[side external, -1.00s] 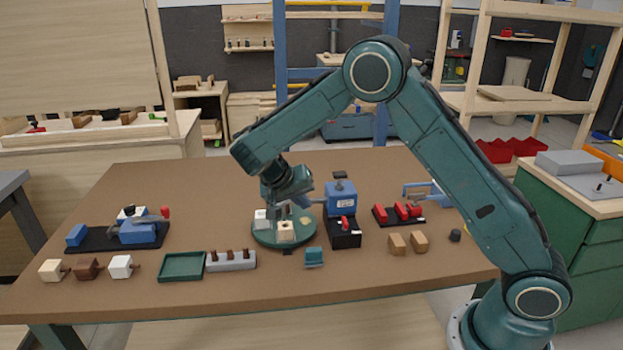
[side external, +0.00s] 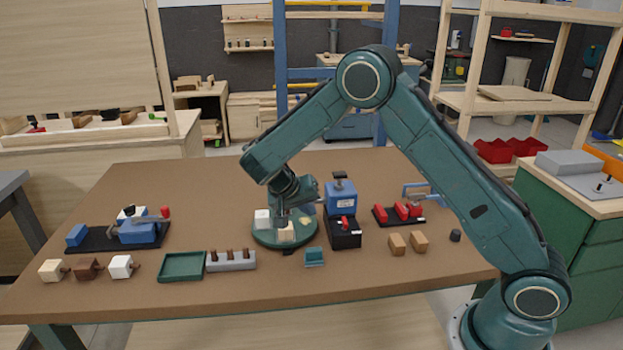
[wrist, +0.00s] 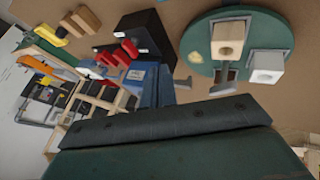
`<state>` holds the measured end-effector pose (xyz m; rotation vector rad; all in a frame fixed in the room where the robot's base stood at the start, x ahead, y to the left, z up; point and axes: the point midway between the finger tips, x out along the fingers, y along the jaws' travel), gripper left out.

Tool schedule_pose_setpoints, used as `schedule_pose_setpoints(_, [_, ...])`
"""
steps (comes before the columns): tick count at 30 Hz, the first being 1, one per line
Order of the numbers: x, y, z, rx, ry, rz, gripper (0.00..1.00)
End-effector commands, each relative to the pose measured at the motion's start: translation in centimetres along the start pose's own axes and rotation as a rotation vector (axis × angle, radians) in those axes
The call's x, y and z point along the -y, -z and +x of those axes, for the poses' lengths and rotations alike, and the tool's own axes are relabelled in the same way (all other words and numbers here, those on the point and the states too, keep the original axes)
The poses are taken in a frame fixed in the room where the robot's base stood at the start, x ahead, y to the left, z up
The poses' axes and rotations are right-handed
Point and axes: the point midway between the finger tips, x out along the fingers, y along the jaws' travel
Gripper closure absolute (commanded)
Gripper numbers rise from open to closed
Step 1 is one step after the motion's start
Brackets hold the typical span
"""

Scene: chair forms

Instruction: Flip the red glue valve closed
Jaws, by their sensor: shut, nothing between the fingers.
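The red valve lever (side external: 345,222) is on the front of the blue glue station (side external: 341,197), which stands on a black base (side external: 344,236). In the wrist view a red lever (wrist: 130,48) also shows on this station; its exact setting is too small to tell. A white block (side external: 262,215) and a cream block (side external: 286,233) sit on the turntable close to the gripper.
Red clamps (side external: 402,211) stand right of the station, with two tan blocks (side external: 397,244) in front. A small teal block (side external: 314,257), a grey peg holder (side external: 231,261) and a green tray (side external: 181,267) lie along the front. A blue fixture (side external: 137,231) is at the left.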

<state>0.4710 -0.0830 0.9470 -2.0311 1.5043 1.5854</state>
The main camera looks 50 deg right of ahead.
Motion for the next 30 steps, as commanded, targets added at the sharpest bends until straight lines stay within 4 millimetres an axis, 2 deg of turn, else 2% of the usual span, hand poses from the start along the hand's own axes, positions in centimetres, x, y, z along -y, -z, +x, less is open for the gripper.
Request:
schedule_pose_setpoints(12, [-0.1,-0.1,6.6,0.004,-0.003,0.000,1.00])
schedule_pose_setpoints(21, [-2.8,0.0,8.0,0.001,0.001,0.000,1.00])
schedule_pose_setpoints(30, [-3.6,0.0,8.3,0.001,0.002,0.000,1.00])
